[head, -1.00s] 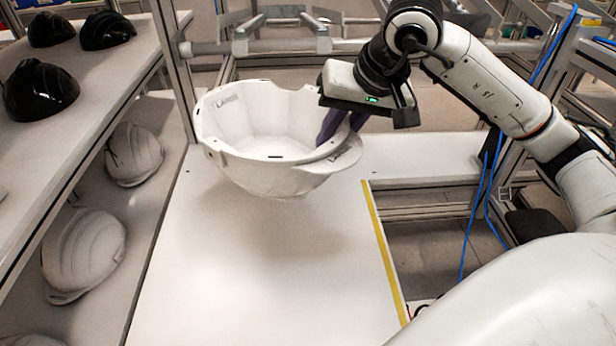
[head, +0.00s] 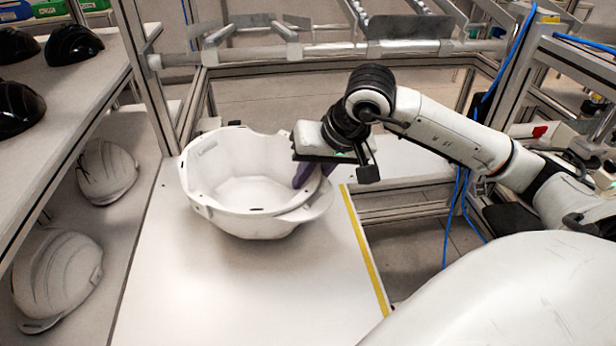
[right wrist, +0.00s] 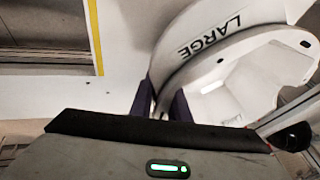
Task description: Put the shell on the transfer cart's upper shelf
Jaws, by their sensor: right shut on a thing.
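A white helmet shell (head: 245,215) is upside down, open side up, at the white shelf surface (head: 240,295) in the head view. It looks low over or on that surface; I cannot tell if it touches. My right gripper (head: 308,178) is shut on the shell's right rim, its purple fingers partly hidden by the wrist. In the right wrist view the fingers (right wrist: 160,105) pinch the rim of the shell (right wrist: 225,45), beside the lettering "LARGE". My left gripper is not in view.
A rack on the left holds black shells (head: 72,44) above and white shells (head: 58,278) below. A yellow strip (head: 365,250) runs along the surface's right edge. A metal post (head: 150,80) stands behind left. The surface's front is bare.

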